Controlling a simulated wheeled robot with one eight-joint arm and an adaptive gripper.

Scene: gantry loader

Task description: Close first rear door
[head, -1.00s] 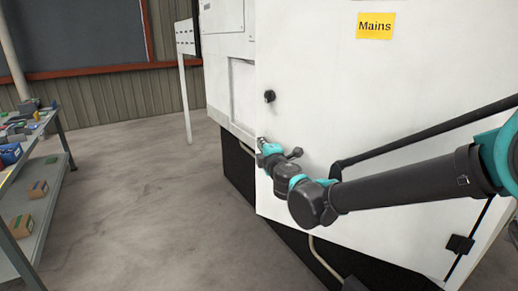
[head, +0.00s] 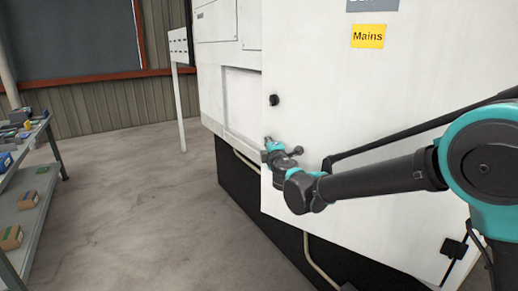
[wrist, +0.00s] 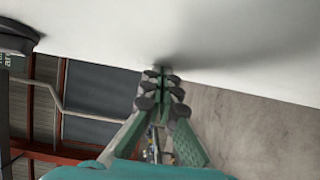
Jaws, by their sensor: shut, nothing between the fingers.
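The rear door is a large white panel (head: 400,90) with a yellow "Mains" label (head: 368,36) and a black knob (head: 274,100) near its left edge. A black hinge (head: 454,248) shows at its lower right. The door's left edge stands out in front of the white machine body (head: 240,95), so it looks ajar; the gap's size is hard to judge. My gripper (head: 268,143) is at the door's left edge, below the knob. In the wrist view my gripper (wrist: 160,72) is shut and empty, its tips close to a white surface; contact cannot be told.
A grey shelf (head: 45,185) with small boxes stands at the left. A white post-legged panel (head: 180,90) stands behind. The concrete floor (head: 130,220) between shelf and machine is clear. A pipe (head: 318,262) runs low under the door.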

